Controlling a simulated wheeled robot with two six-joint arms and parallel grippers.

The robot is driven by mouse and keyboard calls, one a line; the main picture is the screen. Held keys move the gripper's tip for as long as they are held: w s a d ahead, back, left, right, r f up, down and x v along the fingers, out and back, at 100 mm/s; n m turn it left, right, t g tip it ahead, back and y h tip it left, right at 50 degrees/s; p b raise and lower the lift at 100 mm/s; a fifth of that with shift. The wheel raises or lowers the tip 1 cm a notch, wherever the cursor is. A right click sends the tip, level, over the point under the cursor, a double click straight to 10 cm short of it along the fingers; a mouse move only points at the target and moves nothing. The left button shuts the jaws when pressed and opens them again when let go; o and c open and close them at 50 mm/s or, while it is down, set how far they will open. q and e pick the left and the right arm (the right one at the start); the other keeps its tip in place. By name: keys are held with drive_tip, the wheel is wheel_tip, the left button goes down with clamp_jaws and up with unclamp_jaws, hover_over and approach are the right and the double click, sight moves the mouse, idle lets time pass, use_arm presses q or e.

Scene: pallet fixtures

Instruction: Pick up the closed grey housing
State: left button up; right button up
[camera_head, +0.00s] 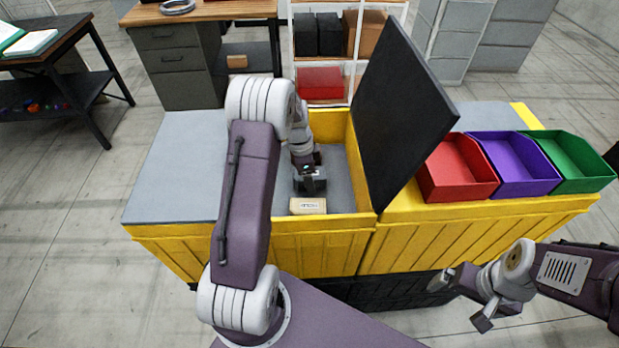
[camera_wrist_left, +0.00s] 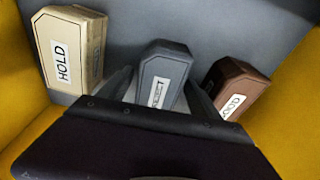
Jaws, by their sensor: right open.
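The grey housing (camera_wrist_left: 165,70) lies on the grey floor of the yellow bin, in the middle of the left wrist view, with a white label that is partly hidden. My left gripper (camera_wrist_left: 160,90) is low in the bin, its fingers apart on either side of the housing's near end. I see no clear grip. A tan housing (camera_wrist_left: 75,45) labelled HOLD lies to the left and also shows in the head view (camera_head: 308,206). A brown housing (camera_wrist_left: 235,85) lies to the right. My right gripper (camera_head: 464,300) is open and empty in front of the yellow fixture.
The yellow bin's wall (camera_head: 315,245) surrounds the housings closely. A raised black lid (camera_head: 400,105) stands at its right. Red (camera_head: 457,170), purple (camera_head: 512,165) and green (camera_head: 567,165) trays sit farther right. A flat grey top (camera_head: 175,165) is to the left.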

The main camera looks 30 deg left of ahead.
use_arm(q)
drive_tip(key=shift+s+r, duration=0.1)
drive_tip(key=shift+s, duration=0.05)
drive_tip(key=c, duration=1)
clamp_jaws()
drive_tip(key=shift+c, duration=2.2)
unclamp_jaws()
wheel_tip(320, 180, up, 10)
drive_tip(key=shift+b, duration=0.35)
